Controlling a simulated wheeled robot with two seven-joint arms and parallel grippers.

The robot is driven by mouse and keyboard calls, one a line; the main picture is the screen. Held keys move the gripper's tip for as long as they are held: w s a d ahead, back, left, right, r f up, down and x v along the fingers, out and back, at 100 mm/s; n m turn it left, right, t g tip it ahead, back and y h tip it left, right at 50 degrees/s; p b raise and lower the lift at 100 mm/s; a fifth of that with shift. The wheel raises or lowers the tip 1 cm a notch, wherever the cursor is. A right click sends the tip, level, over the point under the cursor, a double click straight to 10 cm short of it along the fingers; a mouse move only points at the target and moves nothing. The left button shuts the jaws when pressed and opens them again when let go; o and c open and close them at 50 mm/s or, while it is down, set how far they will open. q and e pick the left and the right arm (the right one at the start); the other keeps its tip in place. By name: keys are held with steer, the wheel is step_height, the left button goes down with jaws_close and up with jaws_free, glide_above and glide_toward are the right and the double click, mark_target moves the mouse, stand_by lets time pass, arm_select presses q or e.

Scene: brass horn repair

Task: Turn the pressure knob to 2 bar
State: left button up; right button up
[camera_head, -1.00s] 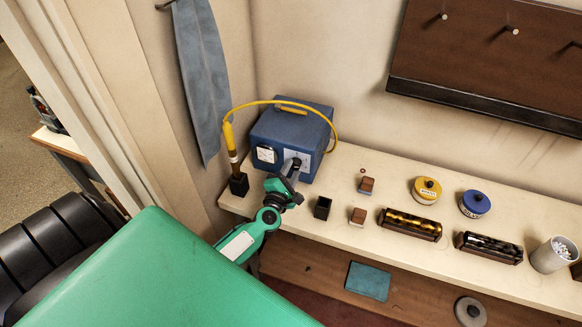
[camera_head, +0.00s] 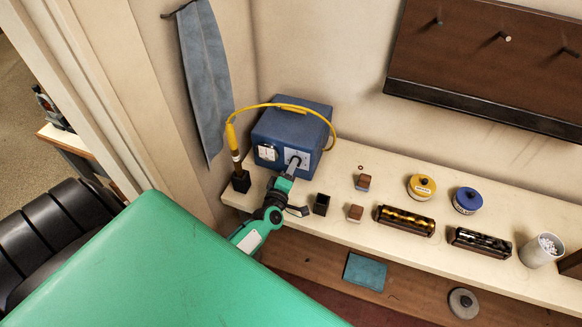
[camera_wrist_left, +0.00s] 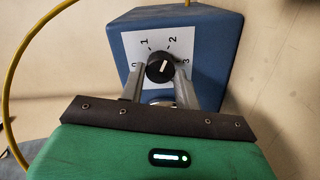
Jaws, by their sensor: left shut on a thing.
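The pressure knob (camera_wrist_left: 159,67) is a black round knob with a white mark, on a white dial plate (camera_wrist_left: 148,92) numbered 0 to 3. The plate is on the front of a blue box (camera_head: 291,133). In the left wrist view the mark points roughly up, between 1 and 2; the exact reading is hard to tell. My left gripper (camera_wrist_left: 160,78) is shut on the knob, one finger on each side. In the head view the left gripper (camera_head: 293,165) covers most of the knob. My right gripper is not in view.
A gauge (camera_head: 267,152) sits left of the dial. A yellow cable (camera_head: 272,102) arches over the box to a tool in a black holder (camera_head: 241,181). A small black cup (camera_head: 321,204), blocks and tins stand to the right on the shelf (camera_head: 395,182).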

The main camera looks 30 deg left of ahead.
arm_select(q)
steer(key=shift+m, duration=0.4)
steer(key=o, duration=1)
steer(key=shift+c, duration=0.2)
steer(key=b+v, duration=0.4)
steer(key=v, duration=0.9)
steer(key=shift+s, duration=0.4)
steer(key=shift+d, duration=0.1)
